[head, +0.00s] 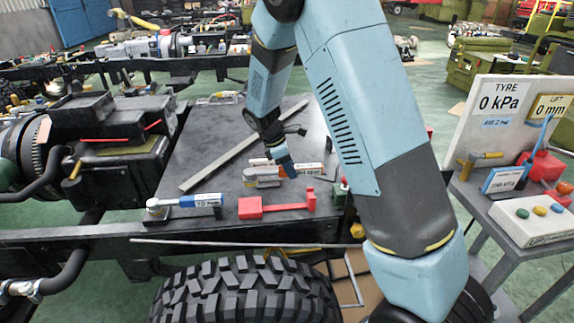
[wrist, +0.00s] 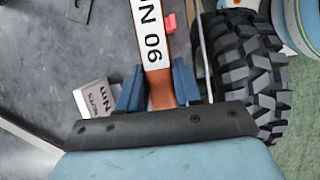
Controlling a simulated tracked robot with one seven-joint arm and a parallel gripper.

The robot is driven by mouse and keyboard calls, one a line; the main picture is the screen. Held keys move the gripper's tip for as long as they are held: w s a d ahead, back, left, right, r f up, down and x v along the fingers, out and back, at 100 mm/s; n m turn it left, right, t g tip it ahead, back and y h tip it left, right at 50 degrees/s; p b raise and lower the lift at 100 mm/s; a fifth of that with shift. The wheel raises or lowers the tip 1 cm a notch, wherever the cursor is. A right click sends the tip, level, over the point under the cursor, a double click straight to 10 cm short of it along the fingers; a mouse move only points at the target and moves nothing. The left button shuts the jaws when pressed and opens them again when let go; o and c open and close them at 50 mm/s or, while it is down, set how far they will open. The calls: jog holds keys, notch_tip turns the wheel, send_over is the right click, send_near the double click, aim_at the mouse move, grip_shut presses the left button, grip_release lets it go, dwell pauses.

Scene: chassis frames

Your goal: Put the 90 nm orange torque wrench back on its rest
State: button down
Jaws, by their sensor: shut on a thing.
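The orange torque wrench is in my gripper (wrist: 157,88), which is shut on its handle. In the wrist view the orange handle (wrist: 161,95) lies between the two blue fingers, and its white label (wrist: 147,30) reads 90 Nm. In the head view the wrench's white label (head: 308,169) shows beside my gripper (head: 285,168), above the dark plate (head: 230,155). A small block (wrist: 95,98) with partly readable text ending in Nm lies left of the fingers in the wrist view. I cannot tell if it is the rest. The wrench's far end is out of the wrist view.
A blue-handled wrench (head: 200,201) and a red tool (head: 275,205) lie along the plate's near edge. A long grey bar (head: 240,147) lies diagonally across the plate. A big tyre (head: 245,290) stands in front. A cart with a sign board (head: 505,118) is at right.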

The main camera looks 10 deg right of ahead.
jog(key=shift+s+a+f, duration=0.1)
jog(key=shift+a+f, duration=0.3)
jog(key=shift+f, duration=0.2)
jog(key=shift+a+f, duration=0.1)
jog(key=shift+f, duration=3.8)
jog(key=shift+s, duration=0.1)
jog(key=c, duration=0.7)
grip_release()
jog(key=shift+r, duration=3.5)
